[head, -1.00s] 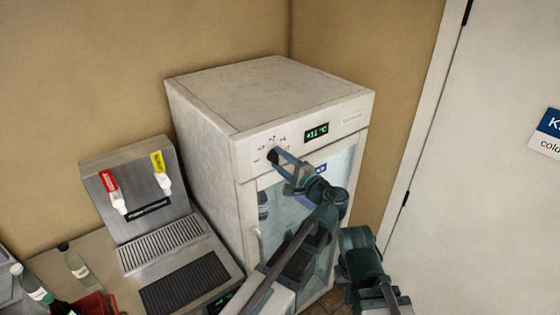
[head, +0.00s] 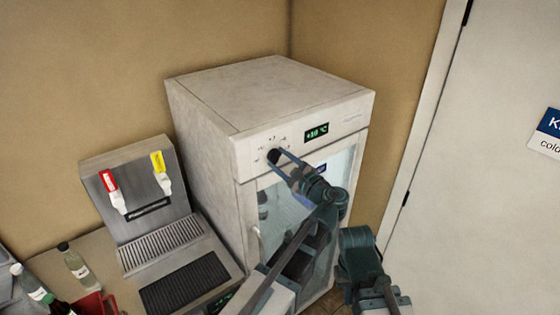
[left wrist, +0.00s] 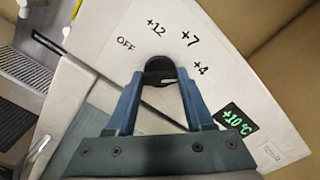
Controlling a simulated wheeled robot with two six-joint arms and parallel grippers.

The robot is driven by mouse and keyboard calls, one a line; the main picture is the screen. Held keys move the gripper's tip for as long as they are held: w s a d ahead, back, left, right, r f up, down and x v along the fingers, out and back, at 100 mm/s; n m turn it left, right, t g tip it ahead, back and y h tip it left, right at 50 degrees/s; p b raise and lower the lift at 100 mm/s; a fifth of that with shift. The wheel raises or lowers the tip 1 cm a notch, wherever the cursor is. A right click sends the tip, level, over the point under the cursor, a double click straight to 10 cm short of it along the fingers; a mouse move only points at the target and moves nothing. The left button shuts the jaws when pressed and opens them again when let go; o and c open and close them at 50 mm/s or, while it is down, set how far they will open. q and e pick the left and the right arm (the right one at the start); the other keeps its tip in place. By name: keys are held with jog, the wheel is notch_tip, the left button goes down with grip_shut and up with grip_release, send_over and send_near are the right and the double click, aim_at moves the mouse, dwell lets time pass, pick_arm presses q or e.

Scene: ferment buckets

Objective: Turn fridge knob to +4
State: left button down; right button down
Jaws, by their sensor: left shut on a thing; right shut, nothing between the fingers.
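The fridge (head: 285,95) is a pale cabinet with a glass door. Its dark round knob (left wrist: 160,70) sits on the front panel, ringed by the labels OFF, +12, +7 and +4; it also shows in the head view (head: 273,156). My left gripper (left wrist: 160,84) is shut on the knob, one blue finger on each side. A short light mark shows on the knob, but I cannot tell which label it points to. The green display (head: 317,133) reads about +10 °C. My right gripper (head: 360,250) is low, right of the left arm, away from the fridge panel; its fingertips are hard to see.
A tap unit (head: 140,190) with red and yellow tap labels stands left of the fridge, above a drip tray (head: 163,244). Bottles (head: 73,262) stand at the lower left. A white door (head: 480,170) is at the right.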

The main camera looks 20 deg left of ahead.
pick_arm(q)
jog(key=shift+f, duration=0.15)
jog(key=shift+c, duration=1.4)
grip_release()
